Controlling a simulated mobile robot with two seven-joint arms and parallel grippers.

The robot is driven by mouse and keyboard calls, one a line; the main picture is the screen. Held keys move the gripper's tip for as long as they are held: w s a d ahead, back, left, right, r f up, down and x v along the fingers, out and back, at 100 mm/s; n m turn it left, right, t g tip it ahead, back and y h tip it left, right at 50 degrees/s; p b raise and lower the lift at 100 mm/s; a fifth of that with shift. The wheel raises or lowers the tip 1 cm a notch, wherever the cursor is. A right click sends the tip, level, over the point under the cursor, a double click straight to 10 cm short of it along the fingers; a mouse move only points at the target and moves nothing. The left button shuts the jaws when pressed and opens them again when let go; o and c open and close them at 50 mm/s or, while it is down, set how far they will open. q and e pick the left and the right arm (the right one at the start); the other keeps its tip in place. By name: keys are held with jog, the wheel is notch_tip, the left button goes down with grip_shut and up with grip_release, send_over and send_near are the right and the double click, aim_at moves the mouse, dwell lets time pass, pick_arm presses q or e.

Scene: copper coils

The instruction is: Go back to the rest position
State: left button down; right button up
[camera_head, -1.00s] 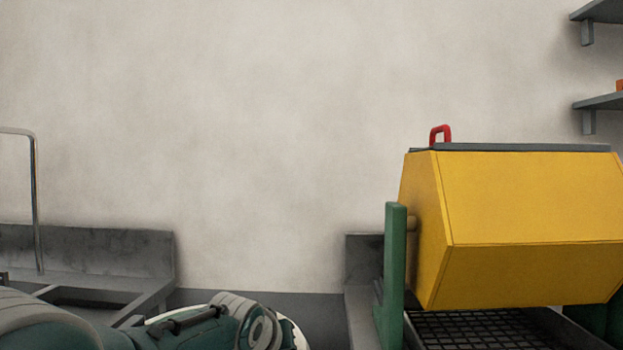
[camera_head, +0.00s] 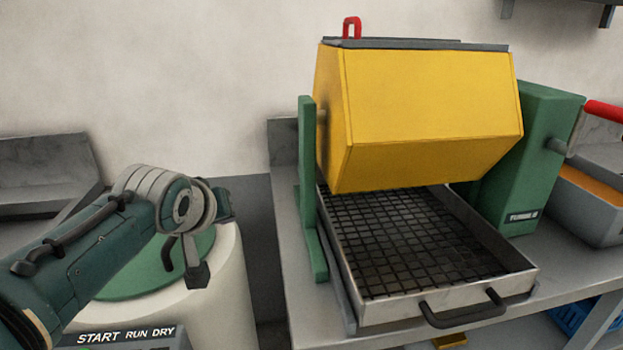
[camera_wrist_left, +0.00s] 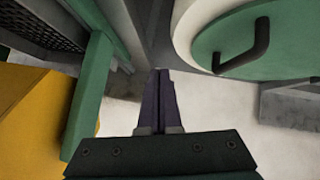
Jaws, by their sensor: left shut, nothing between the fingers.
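My left arm comes in from the left in the head view, over a white drum with a green lid (camera_head: 125,282). Its fingers cannot be made out there. In the left wrist view my left gripper (camera_wrist_left: 160,75) is shut, with its two dark fingers together and nothing between them. It is in the gap between the drum's green lid (camera_wrist_left: 232,42), which has a dark handle, and the green post (camera_wrist_left: 88,100) of the yellow tumbler. My right gripper is not in view.
The yellow tumbler (camera_head: 430,110) hangs on green supports above a metal tray with a black grid (camera_head: 410,240). A grey bin (camera_head: 590,205) stands at the right. A START RUN DRY panel (camera_head: 125,337) is at the bottom left.

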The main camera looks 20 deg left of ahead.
pick_arm(q)
jog(key=s+d+r+m+g+h+p, duration=0.1)
jog(key=s+d+r+m+g, duration=0.2)
jog(key=s, duration=0.7)
jog(key=s+d+r+m+g+h+p, duration=0.1)
jog(key=s+d+m+p, duration=0.3)
jog(key=s, duration=0.6)
jog(key=s+d+r+m+g+h+b, duration=0.15)
jog(key=s+d, duration=0.35)
jog(key=s, duration=0.5)
notch_tip(320, 180, up, 39)
jog(key=m+p, duration=0.1)
jog(key=p, duration=3.8)
jog(key=shift+s+d, duration=0.3)
jog(key=shift+d, duration=0.05)
